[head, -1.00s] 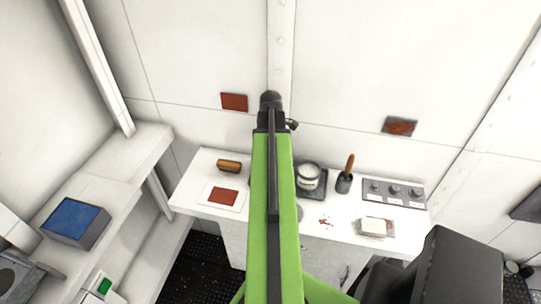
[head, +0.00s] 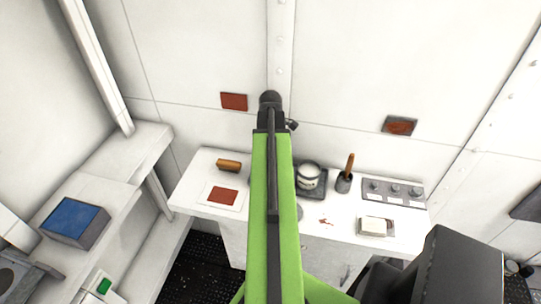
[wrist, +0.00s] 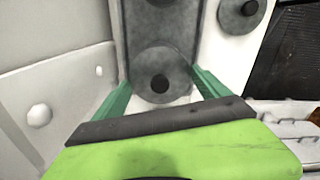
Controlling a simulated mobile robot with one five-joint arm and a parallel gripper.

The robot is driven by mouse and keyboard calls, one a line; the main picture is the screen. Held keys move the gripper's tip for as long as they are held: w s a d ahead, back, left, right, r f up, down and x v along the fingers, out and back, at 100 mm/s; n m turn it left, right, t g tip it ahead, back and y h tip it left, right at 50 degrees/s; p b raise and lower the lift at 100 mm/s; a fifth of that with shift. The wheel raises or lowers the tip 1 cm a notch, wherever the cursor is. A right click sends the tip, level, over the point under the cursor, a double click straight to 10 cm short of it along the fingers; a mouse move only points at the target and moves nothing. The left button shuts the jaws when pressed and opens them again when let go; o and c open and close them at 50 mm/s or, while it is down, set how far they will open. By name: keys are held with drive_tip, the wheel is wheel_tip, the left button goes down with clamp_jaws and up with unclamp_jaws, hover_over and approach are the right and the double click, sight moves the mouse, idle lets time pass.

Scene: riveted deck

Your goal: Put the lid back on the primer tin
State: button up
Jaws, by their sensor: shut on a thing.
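The primer tin (head: 308,180) is a small pale can on a dark tray (head: 323,189) on the white bench, just right of my arm in the head view. My gripper (wrist: 161,80) shows in the wrist view, with its two green fingers on either side of a round grey lid (wrist: 160,90) with a dark knob. The lid lies over a grey strip. A second grey disc with a dark knob (wrist: 243,12) lies up and to the right on a white surface. In the head view, my arm hides the gripper. I cannot tell whether the lid touches anything below.
A brush pot (head: 344,184) and a grey knob panel (head: 393,193) stand right of the tin. A pale block (head: 374,227) lies near the bench's front. A roller (head: 229,165) and a red swatch card (head: 222,197) lie to the left. The wall rises close behind.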

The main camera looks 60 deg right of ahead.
idle(0.3)
drive_tip(key=o, duration=1.2)
wheel_tip(320, 180, up, 7)
drive_tip(key=p, duration=0.7)
clamp_jaws()
idle(0.3)
